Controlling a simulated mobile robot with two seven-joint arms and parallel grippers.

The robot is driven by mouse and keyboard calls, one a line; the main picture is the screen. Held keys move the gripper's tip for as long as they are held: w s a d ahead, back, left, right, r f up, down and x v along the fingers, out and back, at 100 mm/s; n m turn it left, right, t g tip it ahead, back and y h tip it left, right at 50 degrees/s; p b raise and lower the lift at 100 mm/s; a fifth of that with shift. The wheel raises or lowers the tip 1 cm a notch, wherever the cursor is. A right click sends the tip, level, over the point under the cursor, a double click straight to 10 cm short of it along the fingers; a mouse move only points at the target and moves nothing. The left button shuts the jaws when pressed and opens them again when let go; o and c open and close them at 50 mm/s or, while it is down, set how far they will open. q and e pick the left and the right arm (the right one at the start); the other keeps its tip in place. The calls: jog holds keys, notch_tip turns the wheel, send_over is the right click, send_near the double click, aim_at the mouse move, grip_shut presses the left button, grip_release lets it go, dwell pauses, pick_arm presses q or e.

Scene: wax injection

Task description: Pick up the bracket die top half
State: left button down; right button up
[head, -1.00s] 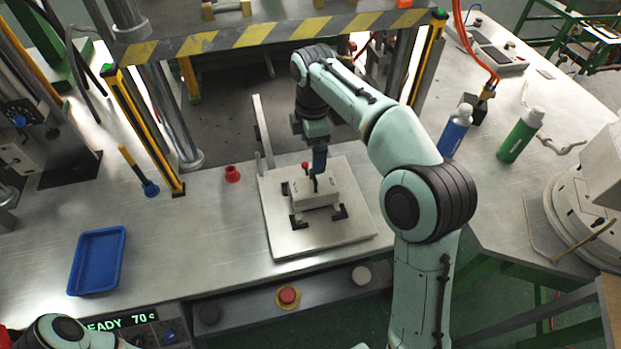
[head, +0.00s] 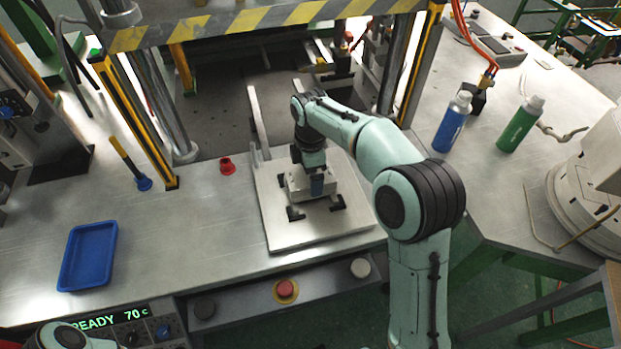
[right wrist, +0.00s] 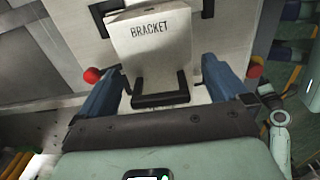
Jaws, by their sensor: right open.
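The bracket die (right wrist: 150,45) is a pale block with "BRACKET" printed on it and a black handle (right wrist: 160,98) on its near side, seen in the right wrist view. In the head view the die (head: 297,185) sits on the metal plate (head: 290,235), partly hidden by my right arm. I cannot make out the seam between its halves. My right gripper (right wrist: 163,70) is open, its blue fingers on either side of the handle. In the head view the right gripper (head: 318,184) is low over the die. My left gripper is not in view; only part of the left arm shows.
A blue tray (head: 88,257) lies at the left of the bench. A red cup-like piece (head: 227,166) stands left of the plate. Blue (head: 453,122) and green (head: 520,125) bottles stand at right. The striped press frame (head: 250,22) spans the back. Bare bench lies between tray and plate.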

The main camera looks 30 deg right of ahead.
jog(key=shift+r, duration=0.1)
jog(key=c, duration=1.6)
jog(key=shift+r, duration=0.1)
